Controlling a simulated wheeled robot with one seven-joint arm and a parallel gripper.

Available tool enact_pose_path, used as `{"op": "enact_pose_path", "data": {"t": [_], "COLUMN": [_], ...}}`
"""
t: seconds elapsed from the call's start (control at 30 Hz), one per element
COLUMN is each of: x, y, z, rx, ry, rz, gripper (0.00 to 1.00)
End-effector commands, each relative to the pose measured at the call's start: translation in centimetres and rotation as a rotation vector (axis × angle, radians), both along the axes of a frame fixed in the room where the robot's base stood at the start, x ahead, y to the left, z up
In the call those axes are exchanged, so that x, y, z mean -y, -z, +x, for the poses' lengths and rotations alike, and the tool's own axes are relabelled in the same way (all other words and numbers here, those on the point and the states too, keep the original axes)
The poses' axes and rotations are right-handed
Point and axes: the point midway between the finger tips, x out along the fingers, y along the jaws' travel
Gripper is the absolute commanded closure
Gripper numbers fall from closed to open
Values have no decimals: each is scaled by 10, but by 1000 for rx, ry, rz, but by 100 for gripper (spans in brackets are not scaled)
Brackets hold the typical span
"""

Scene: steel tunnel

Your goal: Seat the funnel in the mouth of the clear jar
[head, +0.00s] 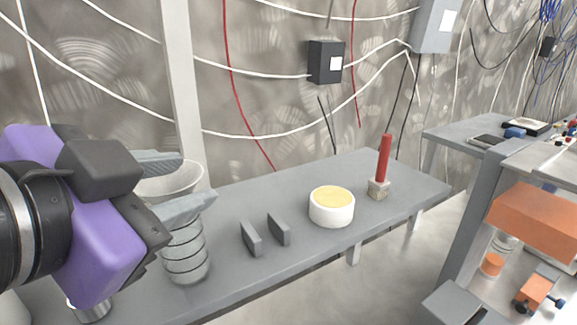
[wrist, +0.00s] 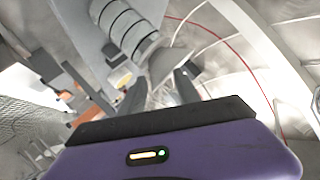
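The funnel (head: 178,181) is pale and translucent, its wide mouth facing up, at the left of the head view. My gripper (head: 194,182) has one finger on each side of it and appears shut on it; the near finger hides its lower cone. The clear jar (head: 186,254), with dark rings, stands upright on the bench directly below. Whether the spout is inside the jar's mouth is hidden. In the wrist view the funnel (wrist: 166,63) lies between and beyond the fingertips (wrist: 161,74), close to the mouth end of the jar (wrist: 122,27).
On the grey bench (head: 300,258) stand two dark upright plates (head: 265,233), a white round container with a yellow top (head: 331,206), and a red rod in a block (head: 382,168). A pale post (head: 178,75) rises behind the funnel. An orange-fitted workstation (head: 537,224) is at right.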

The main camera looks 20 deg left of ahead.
Motion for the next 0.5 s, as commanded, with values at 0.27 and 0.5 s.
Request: {"op": "enact_pose_path", "data": {"t": [0.27,0.5], "x": [1,3], "y": [-8,-22], "z": [-22,-58], "rx": [2,2], "ry": [-2,-2], "rz": [2,1], "gripper": [61,61]}}
